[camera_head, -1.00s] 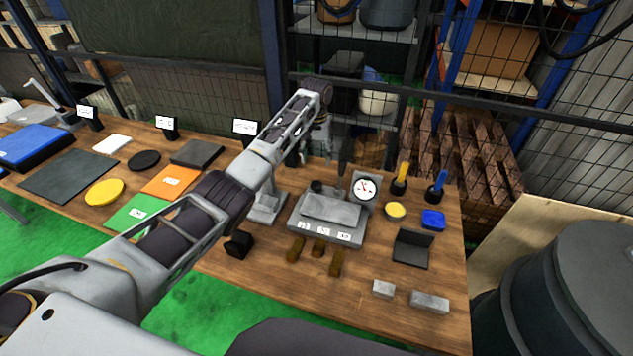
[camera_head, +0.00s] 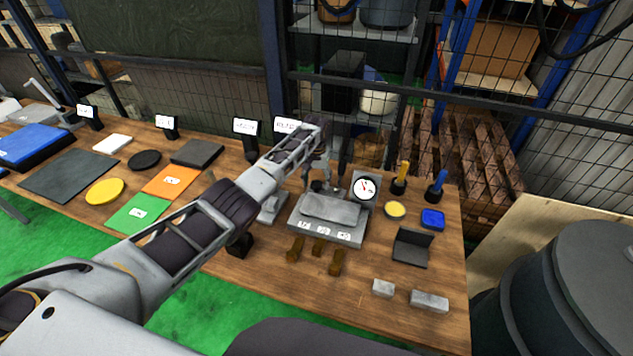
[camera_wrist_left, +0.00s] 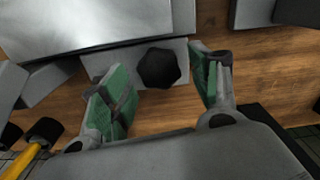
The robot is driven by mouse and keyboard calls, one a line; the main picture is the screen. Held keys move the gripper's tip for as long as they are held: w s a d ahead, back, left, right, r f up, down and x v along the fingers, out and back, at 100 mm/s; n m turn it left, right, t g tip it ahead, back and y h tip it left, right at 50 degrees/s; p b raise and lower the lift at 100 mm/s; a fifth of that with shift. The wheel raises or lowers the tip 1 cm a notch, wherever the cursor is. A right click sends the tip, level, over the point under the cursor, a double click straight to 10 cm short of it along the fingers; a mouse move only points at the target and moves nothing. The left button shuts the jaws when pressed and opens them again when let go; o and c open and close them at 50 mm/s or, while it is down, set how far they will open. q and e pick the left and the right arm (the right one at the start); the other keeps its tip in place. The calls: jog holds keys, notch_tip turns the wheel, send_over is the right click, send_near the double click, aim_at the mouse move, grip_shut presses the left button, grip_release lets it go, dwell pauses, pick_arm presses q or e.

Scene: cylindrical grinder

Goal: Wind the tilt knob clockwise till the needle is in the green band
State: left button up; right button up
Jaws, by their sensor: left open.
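The black faceted tilt knob (camera_wrist_left: 160,68) sits on the side of the grey machine block (camera_wrist_left: 105,62) in the left wrist view. The block (camera_head: 327,233) stands on the bench in the head view, with a pale grey plate (camera_head: 333,209) on top. A round white dial (camera_head: 365,187) stands at its back right; its reddish needle points up and left, and its green band is too small to make out. My left gripper (camera_wrist_left: 162,90) is open, with green-padded fingers on either side of the knob and a visible gap to each. In the head view the left gripper (camera_head: 320,181) is low behind the block.
Yellow (camera_head: 402,174) and blue (camera_head: 439,181) handled tools stand right of the dial. Brown pegs (camera_head: 318,247) lie in front of the block. A black angled stand (camera_head: 411,249) and grey bars (camera_head: 428,301) lie to the right.

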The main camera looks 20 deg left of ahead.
pick_arm(q)
jog(key=shift+f, duration=0.3)
jog(key=c, duration=1)
jog(key=shift+m, duration=0.4)
jog(key=shift+d+m+p, duration=0.1)
jog(key=shift+m+p, duration=0.35)
jog(key=shift+m, duration=1.45)
jog(key=o, duration=1)
